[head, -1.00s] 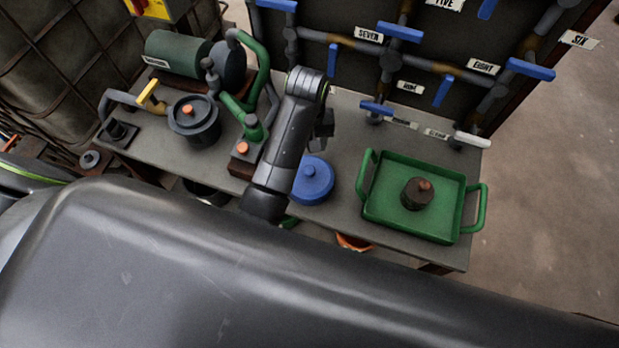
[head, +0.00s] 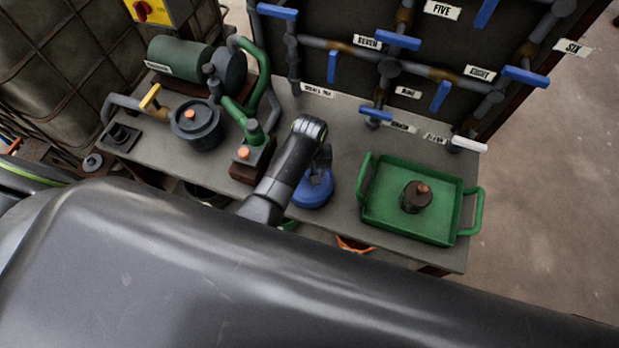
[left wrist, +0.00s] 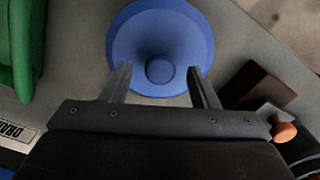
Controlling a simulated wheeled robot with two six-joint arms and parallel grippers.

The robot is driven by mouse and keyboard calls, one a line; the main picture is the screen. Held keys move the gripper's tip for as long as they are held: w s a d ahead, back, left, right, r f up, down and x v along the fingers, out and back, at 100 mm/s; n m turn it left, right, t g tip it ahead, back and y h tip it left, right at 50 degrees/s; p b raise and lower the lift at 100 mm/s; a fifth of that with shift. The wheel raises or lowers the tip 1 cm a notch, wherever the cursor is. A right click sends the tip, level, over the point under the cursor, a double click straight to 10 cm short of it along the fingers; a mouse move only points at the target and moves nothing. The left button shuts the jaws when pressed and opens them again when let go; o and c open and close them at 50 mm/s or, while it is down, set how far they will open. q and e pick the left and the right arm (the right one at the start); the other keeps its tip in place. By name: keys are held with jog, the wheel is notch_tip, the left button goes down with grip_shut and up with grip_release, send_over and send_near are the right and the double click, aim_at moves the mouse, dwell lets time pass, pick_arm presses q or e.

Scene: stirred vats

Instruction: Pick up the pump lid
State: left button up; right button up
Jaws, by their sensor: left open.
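A blue round lid (head: 316,192) with a small central knob lies on the grey bench. My left gripper (head: 324,165) is just above it and hides part of its top. In the left wrist view the blue lid (left wrist: 160,30) lies beneath the fingers. My left gripper (left wrist: 158,76) is open and empty, with one finger on each side of the knob and a gap to it on both sides. Whether the fingertips are down at knob height I cannot tell. My right gripper is not in view.
A green tray (head: 375,222) holding a dark, orange-topped object (head: 416,196) stands to the right. A brown block with an orange button (head: 250,160), green pipes and a dark pot (head: 196,125) stand to the left. Blue-handled valve pipes (head: 398,41) rise behind.

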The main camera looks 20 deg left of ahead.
pick_arm(q)
jog(key=shift+f, duration=0.35)
grip_shut()
jog(key=shift+r, duration=0.15)
